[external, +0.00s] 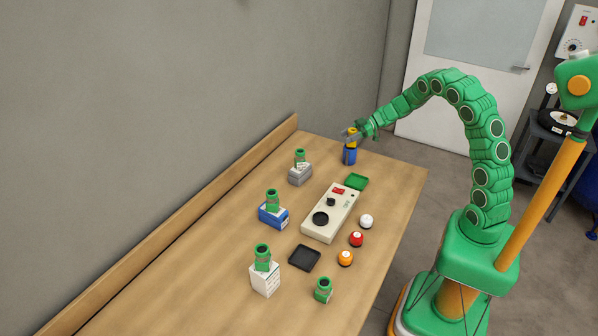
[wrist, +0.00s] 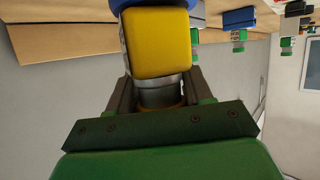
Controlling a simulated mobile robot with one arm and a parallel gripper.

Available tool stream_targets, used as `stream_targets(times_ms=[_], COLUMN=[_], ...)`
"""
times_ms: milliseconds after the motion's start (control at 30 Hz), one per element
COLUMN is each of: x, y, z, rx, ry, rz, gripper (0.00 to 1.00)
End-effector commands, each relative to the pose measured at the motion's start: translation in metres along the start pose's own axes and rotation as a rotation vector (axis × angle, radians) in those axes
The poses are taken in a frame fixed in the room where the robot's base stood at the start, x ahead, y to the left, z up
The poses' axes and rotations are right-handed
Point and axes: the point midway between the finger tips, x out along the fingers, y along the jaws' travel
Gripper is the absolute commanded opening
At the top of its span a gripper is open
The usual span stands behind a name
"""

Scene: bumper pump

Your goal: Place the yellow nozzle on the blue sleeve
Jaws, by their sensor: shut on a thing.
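The yellow nozzle (external: 352,131) is in my gripper (external: 353,135) at the far end of the table. In the wrist view the nozzle (wrist: 157,43) shows as a yellow block with a grey collar, between the two fingers of my gripper (wrist: 158,85). The blue sleeve (external: 349,156) stands upright on the table directly below the nozzle. A strip of blue at the top edge of the wrist view, against the yellow block, appears to be the sleeve (wrist: 140,3). I cannot tell whether nozzle and sleeve touch; the fingers partly cover the joint.
Several green parts on blocks, including a grey one (external: 300,174), stand along the left. White (external: 366,221), red (external: 356,239) and orange (external: 345,258) balls lie at right. Table around the sleeve is clear.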

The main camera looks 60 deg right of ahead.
Motion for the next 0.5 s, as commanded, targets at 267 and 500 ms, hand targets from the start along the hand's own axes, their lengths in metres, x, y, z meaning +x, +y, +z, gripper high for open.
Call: stream_targets(times_ms=[267, 500], x=[0.0004, 0.0012], y=[-0.0001, -0.0003], z=[0.0006, 0.0022], rx=[-0.001, -0.001], ry=[0.001, 0.001], rz=[-0.001, -0.001], gripper=[0.1, 0.73])
